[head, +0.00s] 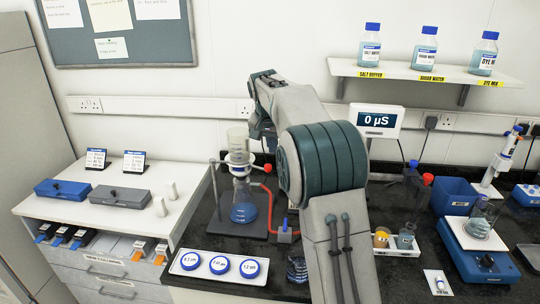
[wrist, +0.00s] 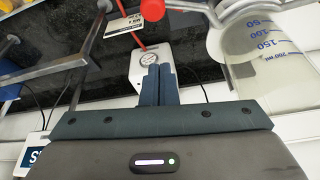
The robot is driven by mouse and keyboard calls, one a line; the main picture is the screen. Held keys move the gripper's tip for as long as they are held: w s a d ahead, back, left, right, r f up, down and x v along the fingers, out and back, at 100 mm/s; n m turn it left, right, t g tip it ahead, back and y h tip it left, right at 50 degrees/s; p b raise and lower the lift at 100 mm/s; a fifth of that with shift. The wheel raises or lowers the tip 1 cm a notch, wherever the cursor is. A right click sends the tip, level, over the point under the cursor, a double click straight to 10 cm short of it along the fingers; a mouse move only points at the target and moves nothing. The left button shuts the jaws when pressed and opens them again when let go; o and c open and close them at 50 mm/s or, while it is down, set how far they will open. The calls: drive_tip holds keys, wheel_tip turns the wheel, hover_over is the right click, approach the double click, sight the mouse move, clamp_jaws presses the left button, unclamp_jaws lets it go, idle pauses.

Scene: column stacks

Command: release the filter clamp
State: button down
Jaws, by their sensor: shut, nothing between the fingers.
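The filter stand (head: 238,160) is on the black bench in the head view, with a clear funnel (head: 238,138) above a flask of blue liquid (head: 244,207). A red knob (head: 267,168) is at the clamp's right side.
A white box with a round dial (wrist: 148,60) lies beyond my fingertips. Red tubing (head: 268,205) runs beside the flask. A white tray with several blue-ringed discs (head: 220,264) is in front. A display reading 0 µS (head: 376,120) and a shelf of bottles (head: 425,72) are behind.

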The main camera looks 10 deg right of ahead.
drive_tip(key=s, duration=0.1)
drive_tip(key=s+a+f, duration=0.1)
drive_tip(key=s, duration=0.1)
drive_tip(key=shift+a+f+p, duration=0.3)
drive_tip(key=shift+f+p, duration=0.05)
drive_tip(key=shift+f, duration=0.05)
drive_tip(key=shift+s, duration=0.1)
